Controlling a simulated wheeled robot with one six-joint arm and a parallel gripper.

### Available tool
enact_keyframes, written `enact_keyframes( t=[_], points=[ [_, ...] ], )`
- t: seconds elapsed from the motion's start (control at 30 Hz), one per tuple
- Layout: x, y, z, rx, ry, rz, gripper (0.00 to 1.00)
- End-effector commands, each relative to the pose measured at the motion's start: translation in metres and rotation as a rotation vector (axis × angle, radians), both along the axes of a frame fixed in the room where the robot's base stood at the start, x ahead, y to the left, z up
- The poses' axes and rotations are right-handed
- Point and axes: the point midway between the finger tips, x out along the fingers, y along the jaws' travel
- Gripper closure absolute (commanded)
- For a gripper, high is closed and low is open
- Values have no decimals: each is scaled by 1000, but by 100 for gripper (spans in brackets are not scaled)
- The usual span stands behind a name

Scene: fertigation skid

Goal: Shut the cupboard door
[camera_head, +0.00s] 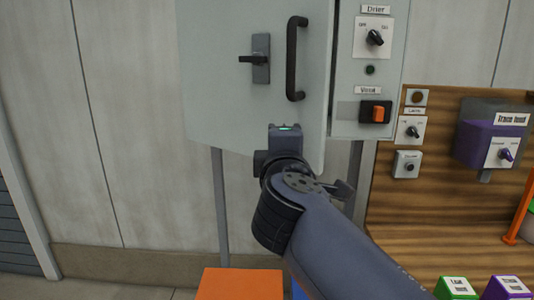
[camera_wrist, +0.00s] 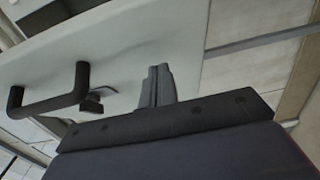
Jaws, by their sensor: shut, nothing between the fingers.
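The pale grey-green cupboard door (camera_head: 225,100) stands ajar in the head view. Its right, handle-side edge is swung out towards me, and its lower edge slopes down to the right. It carries a dark bar handle (camera_head: 297,58) and a small lever latch (camera_head: 260,58). In the wrist view the door panel (camera_wrist: 125,45) lies beyond my gripper (camera_wrist: 158,72), with the bar handle (camera_wrist: 48,100) to its left. My gripper is shut and empty, near the lower part of the door. Whether it touches the panel I cannot tell. In the head view my wrist hides the fingers.
Right of the door is a fixed control panel (camera_head: 367,60) with switches. Further right, a wooden board (camera_head: 440,195) carries a purple box (camera_head: 483,140) and small switches. An orange box top (camera_head: 243,284) and green (camera_head: 457,287) and purple (camera_head: 506,288) bins stand low in front.

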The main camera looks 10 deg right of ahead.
Motion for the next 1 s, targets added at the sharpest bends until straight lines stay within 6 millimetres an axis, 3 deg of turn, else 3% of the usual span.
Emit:
enact_keyframes(
  t=[0.37,0.6,1.0],
  points=[
    [45,-57,1,1,1,-7,100],
    [84,-89,1,0,2,-3,100],
    [145,-123,3,1,0,130,100]
  ],
)
